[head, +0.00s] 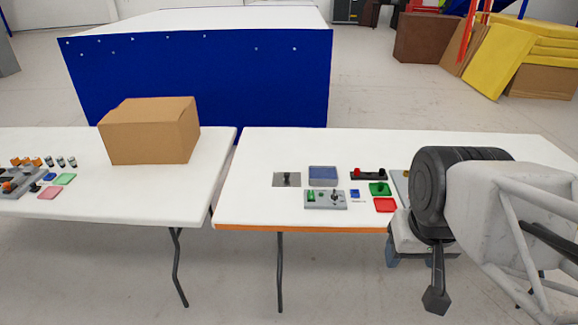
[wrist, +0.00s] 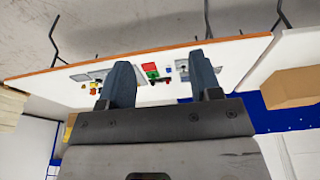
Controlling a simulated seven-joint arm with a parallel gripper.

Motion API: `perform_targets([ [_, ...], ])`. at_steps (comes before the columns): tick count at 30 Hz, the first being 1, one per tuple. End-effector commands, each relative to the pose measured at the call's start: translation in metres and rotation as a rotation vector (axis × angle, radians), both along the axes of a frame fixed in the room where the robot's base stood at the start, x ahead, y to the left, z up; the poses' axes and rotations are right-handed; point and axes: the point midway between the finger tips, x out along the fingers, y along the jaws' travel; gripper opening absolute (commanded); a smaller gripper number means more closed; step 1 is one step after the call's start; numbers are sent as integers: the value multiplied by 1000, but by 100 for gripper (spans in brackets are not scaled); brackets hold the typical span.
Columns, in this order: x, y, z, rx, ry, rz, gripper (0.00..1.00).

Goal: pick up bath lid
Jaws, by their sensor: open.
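My gripper (wrist: 160,65) is open and empty in the wrist view, with its two blue-grey fingers apart. In the head view my gripper (head: 421,260) is at the front edge of the right table, partly behind my arm. A flat grey plate with a dark upright knob (head: 287,179) lies on that table and looks like a lid; I cannot tell for sure that it is the bath lid. It is well left of my gripper. A blue-topped rectangular box (head: 323,175) is just right of it. In the wrist view small pieces show between and beside the fingers.
The right table (head: 255,205) also holds a grey plate with green and dark parts (head: 325,199), a black bar with red knobs (head: 369,174), a green piece (head: 380,189) and a red tray (head: 385,205). A cardboard box (head: 150,135) stands on the left table.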

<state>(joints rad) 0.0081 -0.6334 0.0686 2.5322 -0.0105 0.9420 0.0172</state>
Motion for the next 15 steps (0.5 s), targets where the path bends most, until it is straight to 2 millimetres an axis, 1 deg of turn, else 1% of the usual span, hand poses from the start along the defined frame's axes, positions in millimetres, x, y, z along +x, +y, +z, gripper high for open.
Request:
perform_targets([
  [10, 2, -1, 0, -7, 2, 5, 58],
  [15, 16, -5, 1, -54, 12, 45, 58],
])
